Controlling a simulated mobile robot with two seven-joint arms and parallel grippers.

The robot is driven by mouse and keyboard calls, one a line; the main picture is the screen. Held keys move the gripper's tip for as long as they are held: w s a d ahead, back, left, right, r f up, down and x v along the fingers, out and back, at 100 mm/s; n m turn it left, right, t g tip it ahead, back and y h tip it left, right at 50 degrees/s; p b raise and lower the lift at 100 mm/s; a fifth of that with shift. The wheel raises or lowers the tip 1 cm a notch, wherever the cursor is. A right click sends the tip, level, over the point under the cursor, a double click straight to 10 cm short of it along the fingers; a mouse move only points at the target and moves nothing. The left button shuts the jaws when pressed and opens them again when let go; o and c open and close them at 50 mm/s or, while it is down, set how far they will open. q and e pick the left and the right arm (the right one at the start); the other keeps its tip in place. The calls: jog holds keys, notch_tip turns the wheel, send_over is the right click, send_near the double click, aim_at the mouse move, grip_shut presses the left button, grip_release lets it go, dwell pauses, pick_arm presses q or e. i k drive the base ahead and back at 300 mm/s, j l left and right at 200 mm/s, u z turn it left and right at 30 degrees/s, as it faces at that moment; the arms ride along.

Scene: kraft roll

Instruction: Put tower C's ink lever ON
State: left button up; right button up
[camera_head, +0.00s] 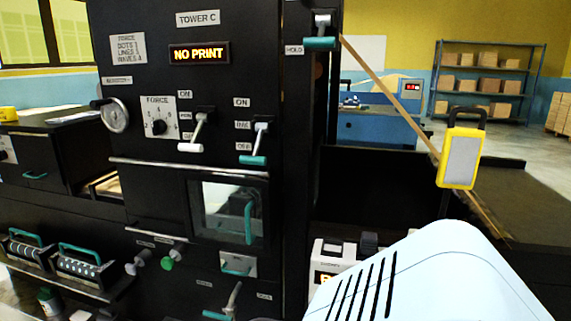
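Tower C is a black panel with a "TOWER C" label (198,18) and a lit "NO PRINT" display (199,53). A lever with a teal grip (253,160) hangs down at the right of the panel. Small labels stand beside it, "ON" (241,102) at the top and seemingly "OFF" (243,146) low down; the middle one is too small to read surely. The grip is level with the low label. A second lever with a white grip (190,148) hangs to its left. Neither gripper is in view.
A dial (158,127) and round gauge (115,115) sit left of the levers. A rail (190,168) and a window (228,210) lie below. A "HOLD" lever (320,43) is at the upper right. A yellow-framed device (460,160) stands right. My pale arm covers the lower right.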

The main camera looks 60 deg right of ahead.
aim_at(257, 147)
jog(key=z, duration=1.85)
